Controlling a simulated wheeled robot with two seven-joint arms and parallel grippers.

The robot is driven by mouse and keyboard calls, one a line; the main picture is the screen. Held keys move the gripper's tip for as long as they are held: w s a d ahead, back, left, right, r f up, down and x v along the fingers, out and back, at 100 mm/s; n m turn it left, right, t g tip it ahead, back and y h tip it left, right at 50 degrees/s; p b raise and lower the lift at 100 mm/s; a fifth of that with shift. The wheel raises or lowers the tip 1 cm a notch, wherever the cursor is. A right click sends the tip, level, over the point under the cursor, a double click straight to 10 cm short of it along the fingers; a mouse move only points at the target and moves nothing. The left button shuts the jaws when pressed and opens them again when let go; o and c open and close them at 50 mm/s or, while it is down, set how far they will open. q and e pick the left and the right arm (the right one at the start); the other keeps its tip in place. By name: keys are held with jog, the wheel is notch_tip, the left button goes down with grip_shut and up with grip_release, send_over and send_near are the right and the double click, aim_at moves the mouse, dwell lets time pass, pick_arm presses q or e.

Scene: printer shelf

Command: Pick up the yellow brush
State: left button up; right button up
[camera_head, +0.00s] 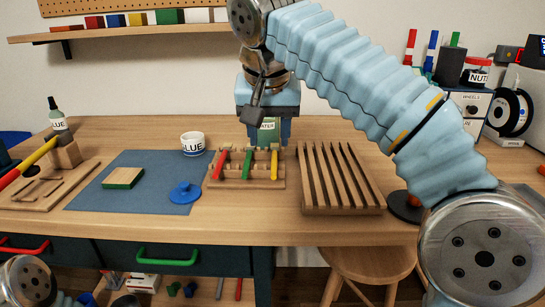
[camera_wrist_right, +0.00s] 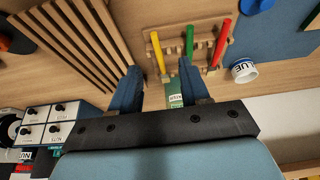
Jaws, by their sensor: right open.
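My right gripper (camera_head: 268,134) is behind the rack, pointing down, open and empty. In the right wrist view its two blue fingers (camera_wrist_right: 158,68) are spread apart. A green jar labelled WATER (camera_head: 267,130) shows between the fingers. My left gripper is out of view.
A slatted wooden rack (camera_head: 340,180) stands to the right. A black holder (camera_head: 405,207) and drawer unit (camera_head: 468,108) are further right.

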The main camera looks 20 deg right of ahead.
send_over(274, 171)
jog(key=s+a, duration=0.1)
jog(key=s, duration=0.1)
notch_tip(274, 171, down, 5)
jog(key=x, duration=0.4)
jog(key=shift+d+f, duration=0.2)
jog(key=shift+f, duration=0.1)
grip_shut()
